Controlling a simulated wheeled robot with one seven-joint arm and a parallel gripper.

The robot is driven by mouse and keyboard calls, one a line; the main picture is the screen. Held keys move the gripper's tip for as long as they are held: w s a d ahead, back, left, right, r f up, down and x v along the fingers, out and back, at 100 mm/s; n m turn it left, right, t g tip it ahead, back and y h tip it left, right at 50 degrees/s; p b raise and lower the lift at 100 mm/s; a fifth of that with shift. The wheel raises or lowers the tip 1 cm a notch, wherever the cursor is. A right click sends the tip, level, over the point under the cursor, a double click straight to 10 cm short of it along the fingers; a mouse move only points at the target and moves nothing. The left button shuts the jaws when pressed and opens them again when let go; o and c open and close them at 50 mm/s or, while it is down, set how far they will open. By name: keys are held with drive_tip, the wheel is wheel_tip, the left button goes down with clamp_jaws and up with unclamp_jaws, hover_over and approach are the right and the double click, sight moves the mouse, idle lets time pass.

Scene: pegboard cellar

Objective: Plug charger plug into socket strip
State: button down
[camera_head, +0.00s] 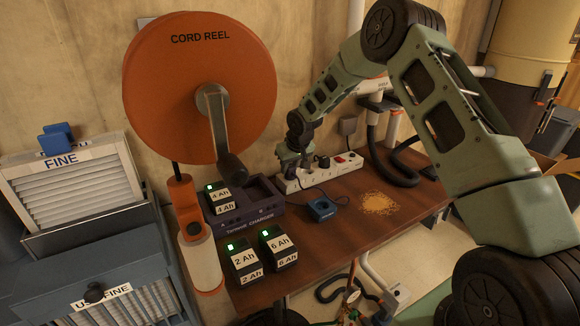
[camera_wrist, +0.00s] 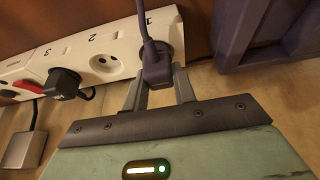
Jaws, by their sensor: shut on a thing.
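The white socket strip (camera_head: 332,174) lies along the back of the bench. In the wrist view the strip (camera_wrist: 118,42) shows numbered sockets; socket 2 (camera_wrist: 103,64) is empty. My gripper (camera_wrist: 160,82) is shut on the dark charger plug (camera_wrist: 156,72), which is at socket 1. Its purple cord (camera_wrist: 145,28) rises from it. I cannot tell how deep the plug sits; its face and most of socket 1 are hidden. In the head view my gripper (camera_head: 291,162) is at the strip's left end, covering the plug.
A black plug (camera_wrist: 64,82) occupies socket 3, beside a red switch (camera_wrist: 28,86). The purple charger dock (camera_head: 262,211) stands left of the strip, with battery packs (camera_head: 244,262) in front. A blue object (camera_head: 322,208) and a yellow granular pile (camera_head: 378,203) lie on the bench (camera_head: 340,235). The orange cord reel (camera_head: 165,95) stands left.

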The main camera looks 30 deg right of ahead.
sight(290, 166)
drive_tip(key=shift+f+b, duration=0.4)
drive_tip(key=shift+f, duration=0.15)
idle(0.9)
idle(0.4)
drive_tip(key=c, duration=0.6)
unclamp_jaws()
drive_tip(key=shift+r, duration=0.1)
drive_tip(key=shift+r, duration=0.1)
drive_tip(key=shift+r+p, duration=2.25)
drive_tip(key=shift+r, duration=1.15)
